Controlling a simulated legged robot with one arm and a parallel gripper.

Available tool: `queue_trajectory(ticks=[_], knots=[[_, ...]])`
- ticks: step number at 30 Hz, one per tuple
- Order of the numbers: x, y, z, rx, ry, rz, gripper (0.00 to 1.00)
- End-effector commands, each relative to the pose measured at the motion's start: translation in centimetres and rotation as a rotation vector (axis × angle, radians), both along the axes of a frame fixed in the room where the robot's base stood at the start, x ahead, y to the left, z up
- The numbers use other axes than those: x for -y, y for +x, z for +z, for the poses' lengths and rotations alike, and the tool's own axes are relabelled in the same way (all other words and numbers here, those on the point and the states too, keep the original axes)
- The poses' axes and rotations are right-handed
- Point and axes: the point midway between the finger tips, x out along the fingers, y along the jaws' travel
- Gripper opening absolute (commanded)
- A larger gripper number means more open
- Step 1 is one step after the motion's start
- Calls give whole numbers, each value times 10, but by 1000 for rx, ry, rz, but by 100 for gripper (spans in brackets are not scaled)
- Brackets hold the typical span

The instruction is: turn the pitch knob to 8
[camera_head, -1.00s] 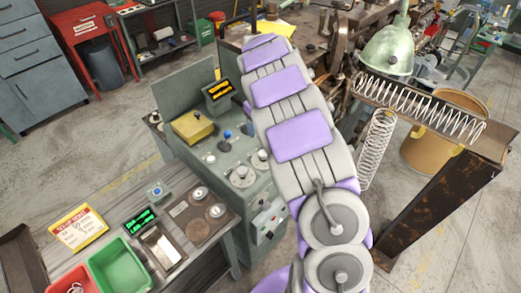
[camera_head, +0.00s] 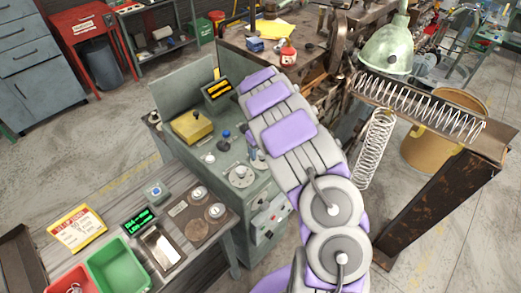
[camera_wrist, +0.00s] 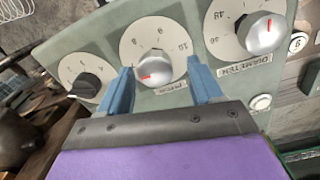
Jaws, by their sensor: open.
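In the wrist view the pitch knob (camera_wrist: 152,68), silver with a red pointer mark, sits on a round white dial in the middle of the green panel. Its pointer is toward the lower left; the number there is not readable. My gripper (camera_wrist: 159,65) has two blue fingers, open, one on each side of the knob. I cannot tell whether they touch it. In the head view my gripper (camera_head: 252,145) is partly hidden by my arm, at the console (camera_head: 260,190). The pitch knob is not clearly seen there.
In the wrist view the diameter knob (camera_wrist: 264,34) is close on the right and a black knob (camera_wrist: 86,86) is close on the left. In the head view a yellow box (camera_head: 192,126) stands on the console. A rusty beam (camera_head: 425,195) bearing springs stands to the right.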

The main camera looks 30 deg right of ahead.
Motion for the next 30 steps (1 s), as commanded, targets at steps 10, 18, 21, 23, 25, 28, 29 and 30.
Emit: queue_trajectory(ticks=[10, 18, 21, 23, 25, 28, 29, 30], knots=[[0, 0, 0, 0, -1, 0, 43], [0, 0, 1, 2, -1, -1, 17], [0, 1, 1, 2, -1, -1, 9], [0, 1, 1, 2, -1, -1, 9], [0, 1, 1, 3, -1, -5, 9], [0, 1, 1, 3, 0, -22, 9], [0, 1, 1, 3, 0, -31, 9], [0, 1, 1, 3, 0, -43, 9]])
